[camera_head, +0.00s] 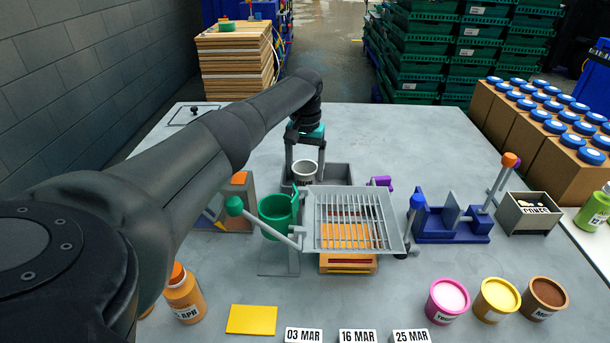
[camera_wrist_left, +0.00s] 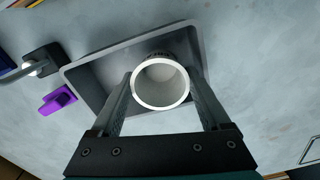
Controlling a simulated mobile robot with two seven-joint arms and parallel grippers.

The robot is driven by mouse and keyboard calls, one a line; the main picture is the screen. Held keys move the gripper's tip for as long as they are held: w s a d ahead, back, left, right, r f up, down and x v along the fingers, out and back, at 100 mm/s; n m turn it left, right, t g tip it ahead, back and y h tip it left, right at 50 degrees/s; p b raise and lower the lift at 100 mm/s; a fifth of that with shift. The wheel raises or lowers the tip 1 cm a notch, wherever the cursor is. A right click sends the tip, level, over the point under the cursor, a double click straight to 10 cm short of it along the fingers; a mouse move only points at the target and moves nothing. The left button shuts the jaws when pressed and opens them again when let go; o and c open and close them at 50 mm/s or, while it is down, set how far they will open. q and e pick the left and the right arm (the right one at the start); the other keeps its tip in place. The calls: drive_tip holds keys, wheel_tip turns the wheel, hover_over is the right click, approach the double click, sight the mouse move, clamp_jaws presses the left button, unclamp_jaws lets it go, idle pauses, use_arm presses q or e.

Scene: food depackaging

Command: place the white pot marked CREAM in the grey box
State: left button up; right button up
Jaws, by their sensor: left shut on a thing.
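The white pot (camera_head: 304,172) is gripped upright between the fingers of my left gripper (camera_head: 305,165). In the left wrist view the pot (camera_wrist_left: 160,84) shows its round open rim from above, with dark marks on its far side; I cannot read them. The grey box (camera_head: 342,173) is a low open tray behind the slatted rack. The pot is within the box's outline, at its left part in the head view. I cannot tell whether it touches the box floor. The box (camera_wrist_left: 92,72) also shows around the pot in the left wrist view. My right gripper is not in view.
A slatted metal rack (camera_head: 355,205) and a green cup (camera_head: 278,217) on a stand are in front of the box. A purple handle (camera_head: 381,182) is close to the box's right. A blue fixture (camera_head: 450,222) stands farther right. The table behind the box is clear.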

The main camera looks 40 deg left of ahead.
sight(305, 167)
use_arm(q)
drive_tip(key=shift+f, duration=0.6)
drive_tip(key=shift+f, duration=0.2)
drive_tip(key=o, duration=1.2)
drive_tip(key=shift+r, duration=0.15)
wheel_tip(305, 167, up, 12)
drive_tip(key=p, duration=0.2)
